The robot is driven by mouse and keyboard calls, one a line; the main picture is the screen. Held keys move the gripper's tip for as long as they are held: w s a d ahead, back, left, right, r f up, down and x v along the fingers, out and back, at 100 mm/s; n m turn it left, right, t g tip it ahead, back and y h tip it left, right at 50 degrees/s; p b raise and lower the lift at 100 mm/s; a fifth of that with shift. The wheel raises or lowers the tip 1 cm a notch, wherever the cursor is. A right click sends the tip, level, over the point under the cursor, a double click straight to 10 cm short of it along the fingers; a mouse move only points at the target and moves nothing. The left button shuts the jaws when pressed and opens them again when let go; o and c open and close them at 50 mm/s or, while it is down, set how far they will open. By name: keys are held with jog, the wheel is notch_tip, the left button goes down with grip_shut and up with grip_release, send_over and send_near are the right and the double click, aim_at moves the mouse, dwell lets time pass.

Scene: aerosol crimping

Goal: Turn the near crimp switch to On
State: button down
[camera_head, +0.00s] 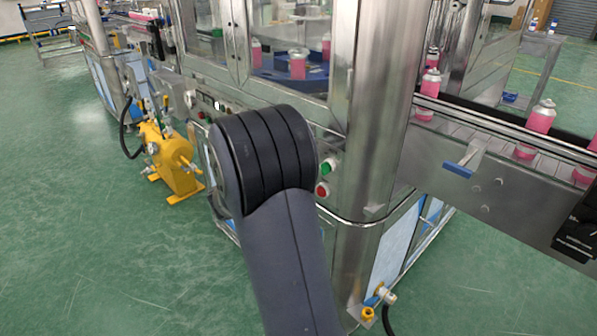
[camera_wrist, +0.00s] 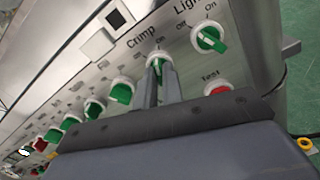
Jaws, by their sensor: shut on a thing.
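The near crimp switch (camera_wrist: 157,57) is a green knob with a white collar, below the "Crimp" label on the machine's control panel in the wrist view. My gripper (camera_wrist: 158,68) has its two narrow grey fingers shut on this knob, and they cover its lower part. Small On and Off marks stand around the knob, but I cannot tell which mark it points at. In the head view my dark grey arm hides the gripper and the crimp switch.
A green Light switch (camera_wrist: 208,38) sits right of the crimp switch, with a red Test button (camera_wrist: 217,89) below it. Several green knobs line the panel to the left. In the head view, a yellow device (camera_head: 172,160) stands left and a conveyor (camera_head: 480,125) with pink cans runs right.

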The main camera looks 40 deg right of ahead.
jog(key=shift+f+m+b, duration=0.1)
jog(key=shift+m+b, duration=0.95)
jog(key=shift+m, duration=0.15)
jog(key=c, duration=1.5)
grip_release()
jog(key=shift+c, duration=0.2)
jog(key=a+p, duration=0.1)
jog(key=a, duration=0.9)
jog(key=shift+s+a, duration=0.4)
